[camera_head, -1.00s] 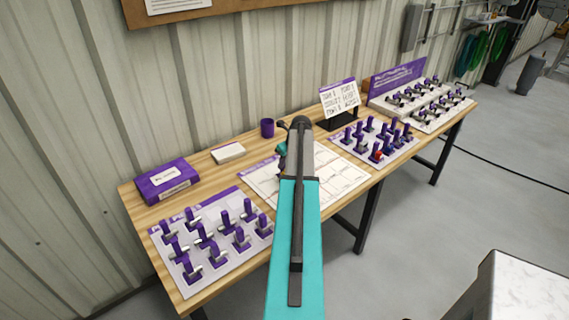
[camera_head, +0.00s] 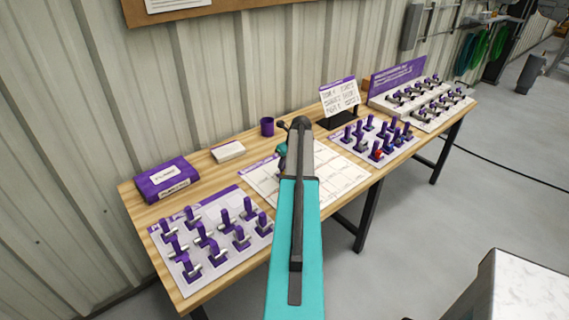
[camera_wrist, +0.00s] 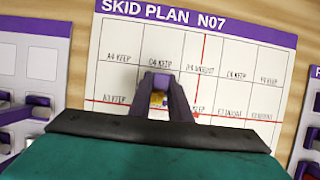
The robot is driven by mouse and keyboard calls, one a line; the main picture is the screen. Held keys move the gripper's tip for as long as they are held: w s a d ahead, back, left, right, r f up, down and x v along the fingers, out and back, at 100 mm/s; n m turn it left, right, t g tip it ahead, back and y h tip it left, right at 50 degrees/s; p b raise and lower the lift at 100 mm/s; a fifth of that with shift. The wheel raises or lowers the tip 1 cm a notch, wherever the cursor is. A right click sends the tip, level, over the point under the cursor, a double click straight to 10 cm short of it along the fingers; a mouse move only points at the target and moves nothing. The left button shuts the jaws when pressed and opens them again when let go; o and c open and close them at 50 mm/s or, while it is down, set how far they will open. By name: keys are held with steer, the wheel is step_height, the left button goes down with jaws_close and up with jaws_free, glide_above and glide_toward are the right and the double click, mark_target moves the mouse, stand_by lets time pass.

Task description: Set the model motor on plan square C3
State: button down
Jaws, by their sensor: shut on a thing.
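The plan sheet (camera_head: 345,178), headed "SKID PLAN N07" in the wrist view (camera_wrist: 235,65), lies flat on the bench with labelled squares and red lines. My gripper (camera_wrist: 160,103) is over this sheet and shut on a small piece with a purple top (camera_wrist: 157,80) and a bit of yellow and blue below it. Its lower part is hidden, so I cannot tell whether it touches the sheet. The held piece covers part of the second row of squares, and the C3 label is not readable. In the head view my arm hides most of the gripper and the piece.
A tray of purple-handled pieces (camera_head: 255,254) lies left of the sheet, and another (camera_head: 350,149) lies right. A purple box (camera_head: 166,178), a white block (camera_head: 228,151), a purple cup (camera_head: 267,127) and a sign stand (camera_head: 339,97) are along the back.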

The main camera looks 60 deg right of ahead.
steer(key=shift+f, duration=0.3)
steer(key=c, duration=1.6)
jaws_free()
steer(key=shift+o, duration=0.2)
steer(key=shift+r+p, duration=0.4)
steer(key=shift+r, duration=0.3)
steer(key=shift+r+p, duration=1.95)
steer(key=shift+r, duration=1.45)
steer(key=shift+s+f, duration=0.1)
